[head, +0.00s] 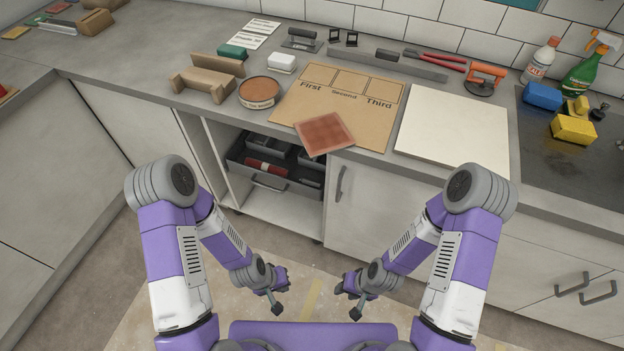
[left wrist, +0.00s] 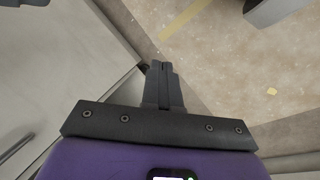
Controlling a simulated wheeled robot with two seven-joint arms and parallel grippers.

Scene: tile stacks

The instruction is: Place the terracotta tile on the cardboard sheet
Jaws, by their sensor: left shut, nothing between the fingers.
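The terracotta tile (head: 325,133) is a flat reddish square. It lies turned at an angle over the front edge of the cardboard sheet (head: 290,105), and its near corner reaches the counter's front edge. The brown sheet has outlined boxes marked First, Second and Third along its far side; no tile shows in them. My left gripper (head: 277,308) is low in front of the counter, shut and empty. It also shows shut in the left wrist view (left wrist: 163,80), over the floor. My right gripper (head: 355,312) is low too, away from the tile; its fingers are too small to read.
A round tin (head: 259,93) and a brown cradle-like block (head: 203,83) stand left of the sheet. A large cream board (head: 454,131) lies to its right. An open drawer (head: 270,180) juts out below the counter. Tools stand behind; sponges and bottles are far right.

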